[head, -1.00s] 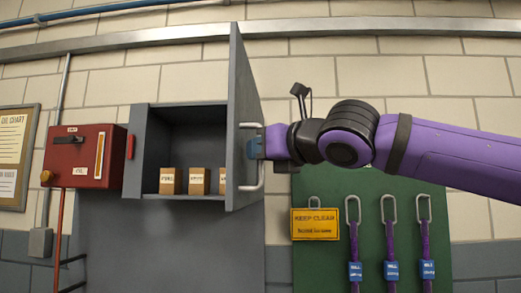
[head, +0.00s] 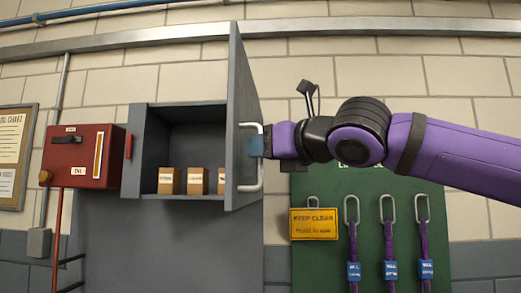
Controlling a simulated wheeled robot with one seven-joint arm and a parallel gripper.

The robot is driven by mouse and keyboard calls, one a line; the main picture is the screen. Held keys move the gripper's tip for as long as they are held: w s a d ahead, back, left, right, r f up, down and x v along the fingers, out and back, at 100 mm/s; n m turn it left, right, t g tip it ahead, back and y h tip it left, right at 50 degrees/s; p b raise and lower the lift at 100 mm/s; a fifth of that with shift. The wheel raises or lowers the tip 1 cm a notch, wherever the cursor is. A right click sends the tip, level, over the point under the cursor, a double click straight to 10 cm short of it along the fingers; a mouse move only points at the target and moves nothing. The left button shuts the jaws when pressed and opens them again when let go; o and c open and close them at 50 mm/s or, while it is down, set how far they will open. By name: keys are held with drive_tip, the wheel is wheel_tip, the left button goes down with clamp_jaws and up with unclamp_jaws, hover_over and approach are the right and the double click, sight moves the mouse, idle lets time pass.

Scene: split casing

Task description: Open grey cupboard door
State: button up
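The grey cupboard (head: 138,155) hangs on the wall left of centre. Its grey door (head: 240,95) stands wide open, swung out towards me on the cupboard's right side, and the inside is in view. A pale bar handle (head: 249,188) is on the door's outer face, which faces right. My gripper (head: 256,146), with blue fingertips, is at the middle of the handle, reaching in from the right. The fingertips overlap the handle bar in this view. Whether they are closed around it cannot be told.
Several small brown boxes (head: 196,181) stand inside the cupboard. A red box (head: 80,155) with a lever is mounted to its left. A green board (head: 330,265) with purple straps on hooks and a yellow sign (head: 314,224) is at the right, below my arm.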

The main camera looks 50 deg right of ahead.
drive_tip(key=s, duration=0.9)
drive_tip(key=shift+a, duration=0.3)
drive_tip(key=shift+s, duration=0.1)
drive_tip(key=w+a+f+m+g, duration=0.2)
drive_tip(key=f+m+g, duration=0.2)
drive_tip(key=f+m, duration=0.6)
drive_tip(key=w+a+f+m+g, duration=0.3)
drive_tip(key=f+m, duration=0.6)
drive_tip(key=m, duration=0.4)
drive_tip(key=w+a+f+m+g+y, duration=0.1)
drive_tip(key=w+a+f+m+g, duration=0.2)
drive_tip(key=f+m, duration=0.7)
drive_tip(key=m+g, duration=0.2)
drive_tip(key=shift+f+g, duration=0.35)
drive_tip(key=shift+g, duration=0.05)
drive_tip(key=shift+d, duration=0.1)
